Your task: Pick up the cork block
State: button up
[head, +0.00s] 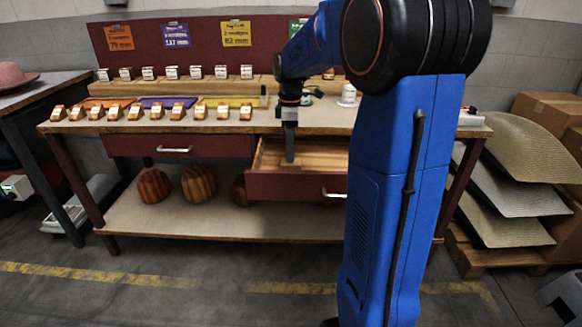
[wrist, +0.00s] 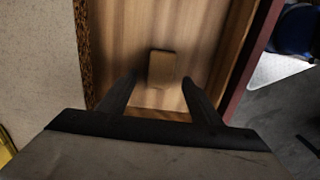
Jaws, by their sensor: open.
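The cork block (wrist: 162,69) is a small tan-brown block with rounded corners, lying on the wooden floor of an open drawer (wrist: 118,30). In the wrist view it sits just beyond the fingertips, roughly centred between them. In the head view my gripper (head: 289,160) points down into the open drawer (head: 318,187). The block is hard to make out there, close by the fingertips.
The drawer's red front (wrist: 250,62) and the workbench edge (wrist: 84,50) flank the gripper. A second drawer (head: 180,146) is shut. The bench top (head: 225,124) carries several small blocks and coloured mats. Wooden hat forms (head: 198,184) stand on the shelf below.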

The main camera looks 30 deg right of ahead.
jog(key=shift+s+f, duration=0.1)
jog(key=shift+f, duration=2)
jog(key=c, duration=1.2)
jog(key=shift+o, duration=0.2)
jog(key=shift+r, duration=0.1)
notch_tip(320, 180, up, 10)
